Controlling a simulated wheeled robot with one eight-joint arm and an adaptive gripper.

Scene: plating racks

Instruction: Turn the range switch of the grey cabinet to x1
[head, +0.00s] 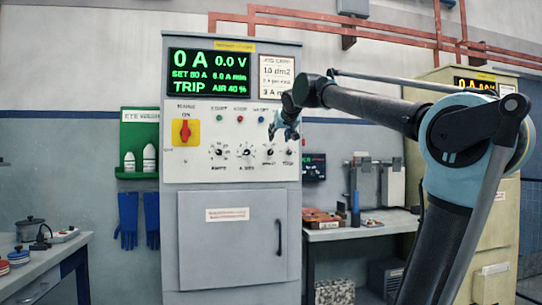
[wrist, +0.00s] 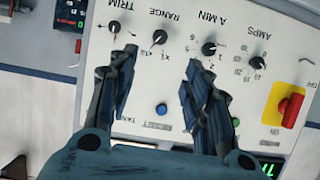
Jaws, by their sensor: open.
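The grey cabinet (head: 185,210) stands left of centre in the head view, its white control panel above a closed door. In the wrist view the panel appears upside down. The range switch (wrist: 159,37) is a small dark knob under the label RANGE; an orange mark shows on its lower-left side. Its scale marks are too small to read surely. My gripper (wrist: 157,65) is open and empty, its dark fingers pointing at the panel, with the knob between and beyond the tips in the picture. In the head view my gripper (head: 283,130) is before the panel's right part.
The trim knob (wrist: 114,27), A MIN knob (wrist: 209,48) and AMPS knob (wrist: 257,62) flank the switch. A blue button (wrist: 162,110) and a red rotary switch (wrist: 291,108) are on the same panel. A side bench (head: 350,233) stands right of the cabinet.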

